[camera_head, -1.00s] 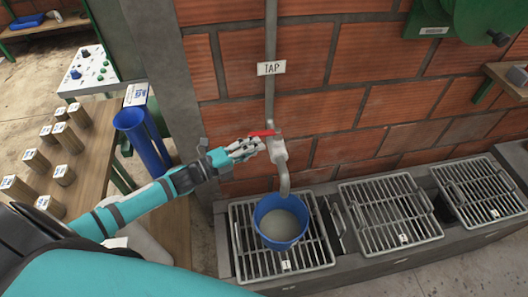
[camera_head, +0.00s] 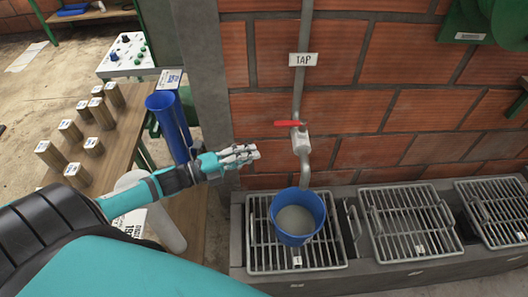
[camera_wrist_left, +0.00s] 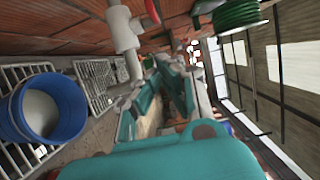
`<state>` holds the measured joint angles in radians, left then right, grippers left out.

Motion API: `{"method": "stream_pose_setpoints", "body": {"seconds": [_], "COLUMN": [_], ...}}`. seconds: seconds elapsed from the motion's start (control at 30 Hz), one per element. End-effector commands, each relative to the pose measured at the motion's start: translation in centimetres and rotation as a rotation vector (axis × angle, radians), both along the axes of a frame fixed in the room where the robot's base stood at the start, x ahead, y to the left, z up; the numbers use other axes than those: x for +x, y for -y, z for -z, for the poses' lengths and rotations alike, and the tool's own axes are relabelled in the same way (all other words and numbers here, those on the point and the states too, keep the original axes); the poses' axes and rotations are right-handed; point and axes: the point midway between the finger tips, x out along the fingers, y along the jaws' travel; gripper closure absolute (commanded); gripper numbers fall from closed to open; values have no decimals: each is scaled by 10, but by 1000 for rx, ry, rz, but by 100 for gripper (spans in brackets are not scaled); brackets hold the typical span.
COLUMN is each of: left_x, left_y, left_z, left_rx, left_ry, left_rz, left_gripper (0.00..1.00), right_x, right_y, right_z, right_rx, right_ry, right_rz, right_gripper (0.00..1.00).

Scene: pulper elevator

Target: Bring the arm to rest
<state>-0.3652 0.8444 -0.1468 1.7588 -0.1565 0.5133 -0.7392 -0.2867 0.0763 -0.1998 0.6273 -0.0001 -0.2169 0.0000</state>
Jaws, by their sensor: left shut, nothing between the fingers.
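My left arm comes in from the left in the head view. Its gripper (camera_head: 243,156) is shut and empty. It is in front of the brick wall, left of the tap (camera_head: 301,141) and apart from it. The tap has a red lever (camera_head: 289,123) lying across the pipe, under a "TAP" sign. A blue bucket (camera_head: 298,229) with greyish contents stands upright on the left grate, below the spout. The bucket also shows at the left of the left wrist view (camera_wrist_left: 72,108). My right gripper is not in view.
Grates (camera_head: 405,226) run along the wall to the right. A blue tube-shaped container (camera_head: 170,128) stands between the table and the wall.

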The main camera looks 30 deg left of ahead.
Motion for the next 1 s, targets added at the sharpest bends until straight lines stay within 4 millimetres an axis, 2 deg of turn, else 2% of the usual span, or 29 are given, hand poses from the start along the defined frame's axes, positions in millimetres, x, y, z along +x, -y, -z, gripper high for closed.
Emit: {"method": "stream_pose_setpoints", "body": {"seconds": [0.17,0.4,0.53,0.67,0.77,1.0], "left_x": [-8,-8,-2,-3,-15,-77], "left_y": [-8,-6,2,11,18,37], "left_z": [0,1,13,35,52,82], "left_rx": [1,-16,-97,-248,-381,-652], "left_ry": [0,-19,-134,-350,-541,-970], "left_rz": [0,-21,-143,-359,-539,-921], "left_gripper": [100,100,100,100,100,100], "right_x": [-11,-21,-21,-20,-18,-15], "right_y": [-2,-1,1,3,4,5], "right_z": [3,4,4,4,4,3], "right_rx": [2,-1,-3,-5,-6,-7], "right_ry": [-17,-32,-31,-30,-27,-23], "right_rz": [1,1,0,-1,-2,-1], "right_gripper": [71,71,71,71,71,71]}}
